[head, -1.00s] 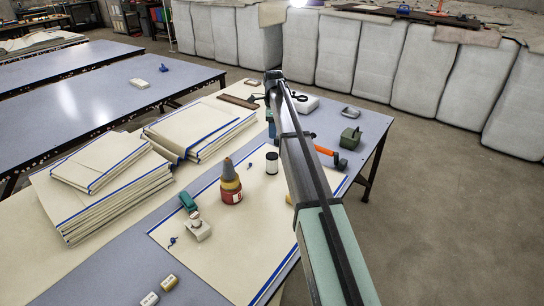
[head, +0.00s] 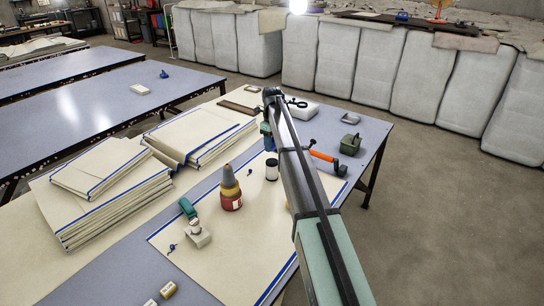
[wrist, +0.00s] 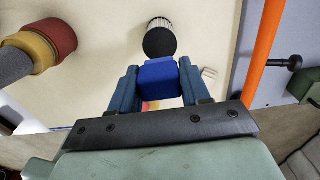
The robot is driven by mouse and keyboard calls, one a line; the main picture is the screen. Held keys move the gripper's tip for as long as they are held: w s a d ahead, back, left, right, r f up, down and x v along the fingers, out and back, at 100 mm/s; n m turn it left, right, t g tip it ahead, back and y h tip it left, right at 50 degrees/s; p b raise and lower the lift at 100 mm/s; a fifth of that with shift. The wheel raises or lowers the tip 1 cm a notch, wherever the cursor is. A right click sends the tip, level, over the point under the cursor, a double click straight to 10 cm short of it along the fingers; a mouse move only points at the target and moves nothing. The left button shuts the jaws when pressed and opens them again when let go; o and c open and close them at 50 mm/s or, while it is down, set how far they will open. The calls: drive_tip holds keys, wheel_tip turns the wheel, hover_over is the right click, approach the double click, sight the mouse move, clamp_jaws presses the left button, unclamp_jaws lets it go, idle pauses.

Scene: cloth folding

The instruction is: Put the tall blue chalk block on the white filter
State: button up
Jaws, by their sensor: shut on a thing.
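A blue chalk block (wrist: 158,78) is between the two blue fingers of my gripper (wrist: 159,90) in the wrist view. The gripper is shut on it. The white filter (wrist: 159,24), a ribbed white cylinder with a black end, is just beyond the block in the wrist view. The block's top edge comes close to the black end there; I cannot tell whether they touch. In the head view the filter (head: 272,167) stands upright on the cream cloth, left of my arm. The block and fingertips are mostly hidden behind my arm there.
A red and yellow glue bottle (head: 231,190) stands left of the filter. An orange-handled tool (head: 321,156) and a green box (head: 350,144) lie to the right. Stacked cloths (head: 105,190) fill the table's left.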

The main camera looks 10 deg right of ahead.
sight(272, 161)
drive_tip(key=shift+f, duration=2.95)
drive_tip(key=shift+f, duration=0.1)
drive_tip(key=o, duration=1)
drive_tip(key=shift+o, duration=0.2)
wheel_tip(272, 161, up, 12)
drive_tip(key=shift+r, duration=0.15)
